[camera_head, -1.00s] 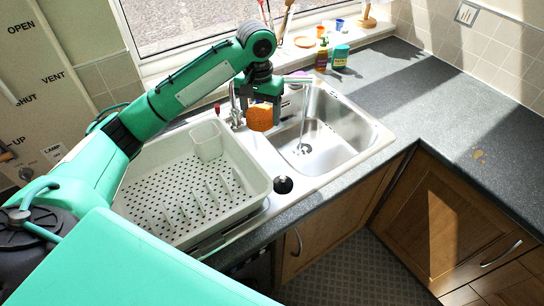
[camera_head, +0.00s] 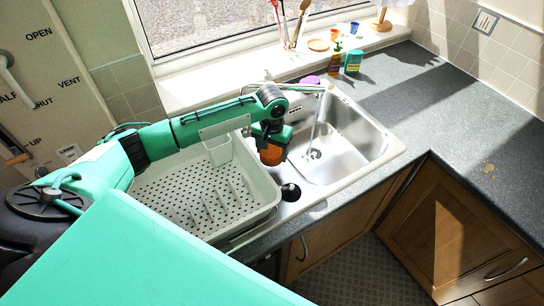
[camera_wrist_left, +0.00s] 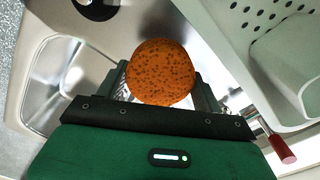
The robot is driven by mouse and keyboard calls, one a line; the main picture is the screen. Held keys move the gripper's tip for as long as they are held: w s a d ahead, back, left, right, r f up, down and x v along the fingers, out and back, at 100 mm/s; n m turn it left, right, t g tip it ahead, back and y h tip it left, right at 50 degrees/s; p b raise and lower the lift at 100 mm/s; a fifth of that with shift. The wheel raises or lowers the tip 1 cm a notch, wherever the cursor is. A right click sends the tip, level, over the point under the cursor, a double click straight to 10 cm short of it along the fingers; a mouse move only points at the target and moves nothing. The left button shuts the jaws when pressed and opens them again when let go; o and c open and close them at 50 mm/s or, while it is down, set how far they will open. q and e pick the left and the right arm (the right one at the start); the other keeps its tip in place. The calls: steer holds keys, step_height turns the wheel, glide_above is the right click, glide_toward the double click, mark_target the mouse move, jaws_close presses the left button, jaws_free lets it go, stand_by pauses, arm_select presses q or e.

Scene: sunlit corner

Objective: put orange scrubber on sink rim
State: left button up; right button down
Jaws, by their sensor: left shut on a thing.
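The orange scrubber (camera_head: 271,155) is round and speckled. My left gripper (camera_head: 270,140) is shut on it and holds it over the strip of sink rim (camera_head: 296,177) between the basin and the dish rack. In the left wrist view the scrubber (camera_wrist_left: 160,72) sits between the fingers, with the steel rim (camera_wrist_left: 130,38) behind it. I cannot tell whether the scrubber touches the rim. The sink basin (camera_head: 330,160) lies just right of the gripper. My right gripper is not in view.
A white dish rack (camera_head: 200,195) stands close on the left. A black plug (camera_head: 290,192) sits on the rim in front. The tap (camera_head: 305,88) arches behind, with water running into the basin. Bottles (camera_head: 335,60) stand behind the sink. The right worktop (camera_head: 450,120) is clear.

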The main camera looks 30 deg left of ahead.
mark_target(272, 157)
arm_select(q)
step_height(272, 157, down, 4)
steer(key=shift+r+p, duration=0.2)
steer(key=shift+p, duration=0.25)
steer(key=shift+f, duration=0.45)
steer(key=o, duration=0.9)
steer(key=shift+f, duration=0.1)
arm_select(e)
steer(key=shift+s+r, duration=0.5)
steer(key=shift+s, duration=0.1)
arm_select(q)
steer(key=shift+r, duration=0.45)
step_height(272, 157, up, 11)
steer(key=b, duration=0.3)
steer(key=shift+r+b, duration=0.15)
steer(key=shift+b, duration=0.15)
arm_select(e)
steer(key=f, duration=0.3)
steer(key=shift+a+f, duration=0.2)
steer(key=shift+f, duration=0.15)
